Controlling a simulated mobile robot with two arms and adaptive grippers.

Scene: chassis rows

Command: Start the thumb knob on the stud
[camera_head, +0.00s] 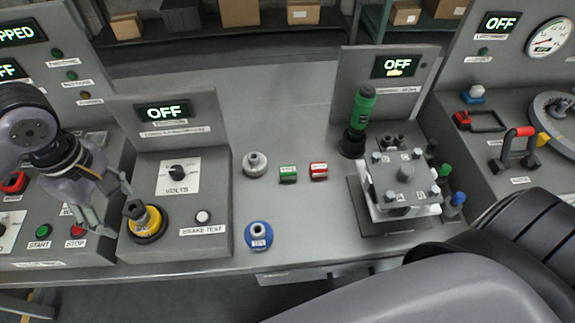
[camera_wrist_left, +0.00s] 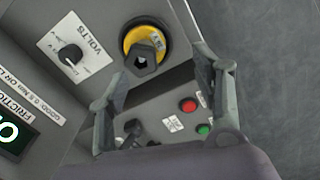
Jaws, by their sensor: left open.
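My left gripper (camera_head: 113,205) is open beside a yellow round fitting (camera_head: 150,222) on the front of the VOLTS box. A dark hexagonal knob-like piece (camera_head: 135,209) with a hole stands out from the fitting. In the left wrist view, this piece (camera_wrist_left: 142,60) shows between the spread fingers (camera_wrist_left: 160,66), with nothing gripped. A round grey knob-like piece (camera_head: 255,163) and a blue ring with a grey hub (camera_head: 258,235) stand on the bench. I cannot tell which piece is the thumb knob, and I make out no bare stud. My right gripper is out of view.
The VOLTS dial (camera_head: 177,173) and a white button (camera_head: 203,216) are close to the left gripper. Green (camera_head: 288,174) and red (camera_head: 318,170) blocks lie mid-bench. A metal fixture (camera_head: 403,172) and green-handled tool (camera_head: 361,108) stand right. My right arm covers the lower right.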

